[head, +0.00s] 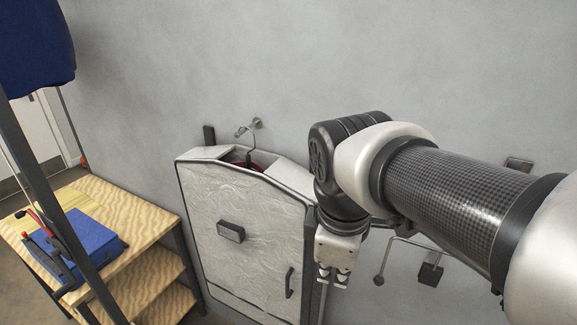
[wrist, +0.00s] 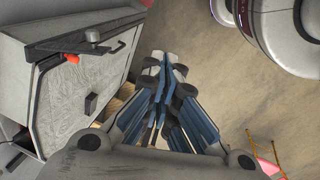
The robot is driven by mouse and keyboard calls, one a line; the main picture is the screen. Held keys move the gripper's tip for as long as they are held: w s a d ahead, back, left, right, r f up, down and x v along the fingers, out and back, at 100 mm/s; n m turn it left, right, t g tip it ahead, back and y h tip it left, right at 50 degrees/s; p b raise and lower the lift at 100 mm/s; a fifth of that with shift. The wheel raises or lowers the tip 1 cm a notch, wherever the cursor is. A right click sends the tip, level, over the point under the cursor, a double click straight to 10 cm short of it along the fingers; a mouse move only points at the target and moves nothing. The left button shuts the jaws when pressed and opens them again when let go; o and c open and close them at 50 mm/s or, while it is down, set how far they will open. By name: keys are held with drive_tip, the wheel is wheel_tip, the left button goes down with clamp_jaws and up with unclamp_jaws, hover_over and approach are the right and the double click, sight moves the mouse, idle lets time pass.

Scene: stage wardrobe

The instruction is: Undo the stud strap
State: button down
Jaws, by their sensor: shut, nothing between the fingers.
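A pale grey case (head: 245,235) with dark edging stands against the wall in the head view; it also fills the left of the wrist view (wrist: 30,75). In the wrist view a long dark strip (wrist: 75,45) with a small round stud-like piece lies along the case's upper edge; I cannot tell if it is the stud strap. No strap is clear in the head view. My gripper (head: 333,280) hangs pointing down, just right of the case front. In the wrist view its fingers (wrist: 165,65) are closed together, empty, and apart from the case and the strip.
The case front has a dark block (head: 231,231) and an upright handle (head: 290,282). A wooden shelf unit (head: 160,262) with a blue item (head: 88,240) stands left. A metal hook (head: 250,128) is on the wall. Dark fittings (head: 430,272) hang right of my gripper.

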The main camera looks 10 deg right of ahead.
drive_tip(key=w+a+r+n+g+p, duration=0.1)
drive_tip(key=w+a+r+n+p, duration=0.2)
drive_tip(key=w+r+n+p, duration=0.45)
drive_tip(key=w+d+f+n, duration=0.1)
drive_tip(key=d+f, duration=0.1)
drive_tip(key=f, duration=0.4)
drive_tip(key=w+d+f+h+b, duration=0.1)
drive_tip(key=d+f, duration=0.1)
drive_tip(key=f, duration=0.4)
drive_tip(key=shift+w+d+n, duration=0.35)
